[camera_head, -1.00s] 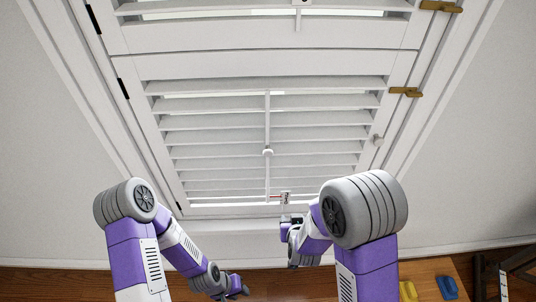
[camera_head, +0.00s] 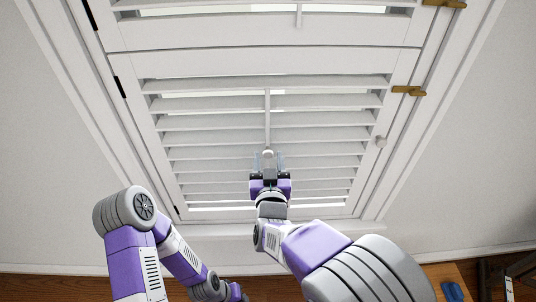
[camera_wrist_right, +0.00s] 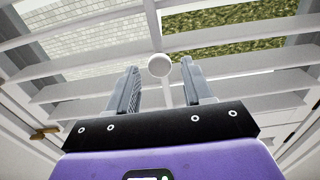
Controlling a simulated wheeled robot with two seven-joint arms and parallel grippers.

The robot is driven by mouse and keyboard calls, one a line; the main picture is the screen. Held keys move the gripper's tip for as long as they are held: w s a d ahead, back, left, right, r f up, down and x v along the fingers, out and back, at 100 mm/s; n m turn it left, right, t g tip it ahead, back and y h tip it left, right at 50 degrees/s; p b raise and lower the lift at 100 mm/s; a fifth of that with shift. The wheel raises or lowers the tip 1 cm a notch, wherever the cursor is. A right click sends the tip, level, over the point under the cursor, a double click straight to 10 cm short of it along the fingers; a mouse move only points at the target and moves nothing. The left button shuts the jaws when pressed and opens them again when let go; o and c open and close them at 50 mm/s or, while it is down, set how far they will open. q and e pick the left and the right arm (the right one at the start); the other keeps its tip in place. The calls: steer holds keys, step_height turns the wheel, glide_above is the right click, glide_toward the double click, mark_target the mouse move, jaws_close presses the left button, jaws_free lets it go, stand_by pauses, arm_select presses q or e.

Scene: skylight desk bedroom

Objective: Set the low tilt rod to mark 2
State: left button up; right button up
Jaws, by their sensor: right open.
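The low tilt rod (camera_head: 267,118) is a thin white vertical bar on the lower louvre panel (camera_head: 210,123), with a round white knob (camera_head: 268,153) on it. The rod's lower part and the scale near its bottom end are hidden behind my right gripper. My right gripper (camera_head: 268,162) is raised in front of the rod, open. In the right wrist view the knob (camera_wrist_right: 159,66) shows between and just beyond the two fingertips (camera_wrist_right: 160,72), with the rod running up behind it. I cannot tell whether the fingers touch it. My left gripper (camera_head: 238,294) is low at the bottom edge, mostly cut off.
Brass latches (camera_head: 408,91) and a white round knob (camera_head: 381,141) sit on the frame's right side. Slats of the panel lie close around the right gripper. A blue block (camera_head: 453,291) lies on the wooden surface at lower right.

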mark_target(268, 155)
steer(key=shift+w+a, duration=0.1)
steer(key=shift+w, duration=1.4)
jaws_close()
